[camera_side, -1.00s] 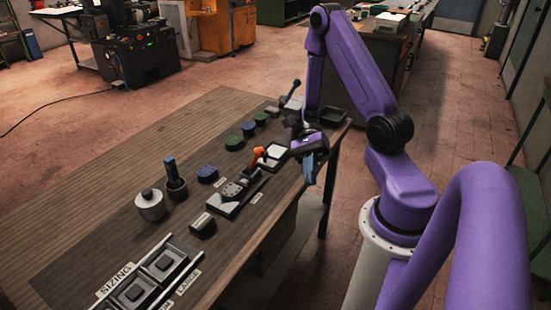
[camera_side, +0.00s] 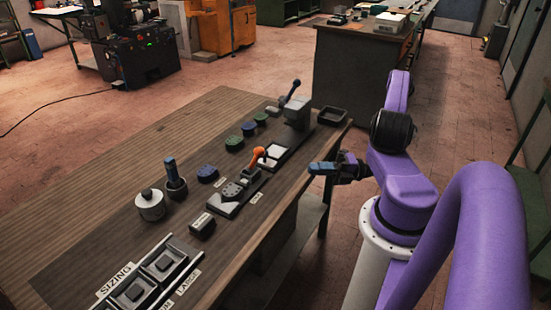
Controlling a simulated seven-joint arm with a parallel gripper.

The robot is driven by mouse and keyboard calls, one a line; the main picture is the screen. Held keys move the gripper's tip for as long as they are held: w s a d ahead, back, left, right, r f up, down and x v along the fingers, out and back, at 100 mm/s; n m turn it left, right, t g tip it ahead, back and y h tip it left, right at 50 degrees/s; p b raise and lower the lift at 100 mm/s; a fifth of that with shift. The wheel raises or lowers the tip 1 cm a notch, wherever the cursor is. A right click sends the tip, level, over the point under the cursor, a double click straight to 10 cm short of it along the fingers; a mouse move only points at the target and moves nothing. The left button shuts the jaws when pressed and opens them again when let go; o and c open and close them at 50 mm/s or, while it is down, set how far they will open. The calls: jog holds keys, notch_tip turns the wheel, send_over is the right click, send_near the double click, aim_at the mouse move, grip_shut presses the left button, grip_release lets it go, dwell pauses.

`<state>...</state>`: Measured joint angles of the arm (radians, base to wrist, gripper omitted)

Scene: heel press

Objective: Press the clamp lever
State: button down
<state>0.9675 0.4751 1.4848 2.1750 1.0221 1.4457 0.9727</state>
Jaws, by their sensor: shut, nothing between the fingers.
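The clamp lever (camera_side: 257,155) is orange and stands up at a tilt from a dark clamp fixture (camera_side: 236,192) on the wooden bench. My gripper (camera_side: 312,168) is to the right of the lever, beside the bench's right edge, apart from the lever. Its bluish fingers point left toward the bench. They are shut with nothing between them. No part of the lever is hidden by my arm.
A metal pot (camera_side: 150,205) and a mortar-like cup (camera_side: 177,188) stand nearer. The bench's left side is bare.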

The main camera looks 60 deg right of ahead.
jog(key=shift+s+d+f+m+t+h, duration=0.15)
jog(key=shift+d+m+t+h, duration=0.15)
jog(key=shift+m+t+h, duration=0.25)
send_near(256, 160)
jog(key=shift+w+a+r, duration=0.65)
jog(key=shift+a+r, duration=0.15)
jog(key=shift+a, duration=0.1)
jog(key=shift+w+a+r, duration=0.65)
jog(key=shift+a+r, duration=0.15)
jog(key=shift+a, duration=0.05)
